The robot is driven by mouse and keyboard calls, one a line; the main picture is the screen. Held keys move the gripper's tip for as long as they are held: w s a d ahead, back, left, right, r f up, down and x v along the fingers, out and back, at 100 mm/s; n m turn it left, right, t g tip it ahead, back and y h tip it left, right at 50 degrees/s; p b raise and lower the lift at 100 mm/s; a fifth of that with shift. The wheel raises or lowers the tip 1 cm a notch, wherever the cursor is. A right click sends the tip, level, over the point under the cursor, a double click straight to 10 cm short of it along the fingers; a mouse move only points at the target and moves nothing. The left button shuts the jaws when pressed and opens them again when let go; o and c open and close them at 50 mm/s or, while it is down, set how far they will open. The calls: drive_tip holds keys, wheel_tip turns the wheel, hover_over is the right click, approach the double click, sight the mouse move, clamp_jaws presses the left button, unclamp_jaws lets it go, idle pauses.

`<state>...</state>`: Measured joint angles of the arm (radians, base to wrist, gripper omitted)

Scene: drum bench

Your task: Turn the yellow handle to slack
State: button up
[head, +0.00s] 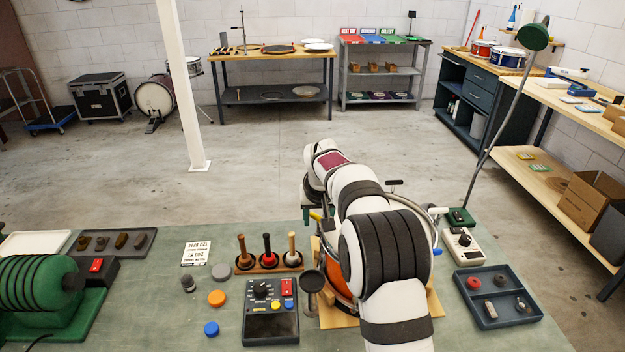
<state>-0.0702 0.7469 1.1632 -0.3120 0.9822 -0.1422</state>
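A drum with an orange shell (336,280) stands on a light wooden base (331,313) on the green bench top, largely hidden behind my arm. A small yellow piece (316,216), likely the yellow handle, shows at the drum's upper left beside my wrist; most of it is hidden. A blue-tipped handle (436,252) shows at the drum's right. My arm reaches over the drum, and my gripper (306,213) seems to point down near the yellow piece. Its fingers are hidden, so I cannot tell whether it is open or touching the handle.
A control box (271,311) with a knob and a rack of several handled tools (268,262) stand left of the drum. A meter (461,247), a blue-grey tray (491,296) and a lamp with a bent stem (535,37) are at right. A green machine (40,283) is at far left.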

drive_tip(key=shift+m+h, duration=0.4)
drive_tip(key=shift+m, duration=0.6)
drive_tip(key=s+a+r, duration=0.1)
drive_tip(key=s+r, duration=0.1)
drive_tip(key=r, duration=0.5)
drive_tip(key=s+r+m, duration=0.1)
drive_tip(key=s+r, duration=0.2)
drive_tip(key=r, duration=0.4)
drive_tip(key=shift+s+a+r, duration=0.25)
drive_tip(key=shift+s+a, duration=0.1)
drive_tip(key=shift+a, duration=0.05)
drive_tip(key=shift+m, duration=0.3)
drive_tip(key=d+r+m+y, duration=0.1)
drive_tip(key=d+m, duration=0.1)
drive_tip(key=m, duration=1.2)
drive_tip(key=d+m+y, duration=0.1)
drive_tip(key=d+m, duration=0.1)
drive_tip(key=m, duration=1.2)
drive_tip(key=x, duration=1.5)
drive_tip(key=shift+s+a+f, duration=0.1)
drive_tip(key=shift+s+a, duration=0.15)
drive_tip(key=shift+a, duration=0.05)
drive_tip(key=shift+c, duration=0.2)
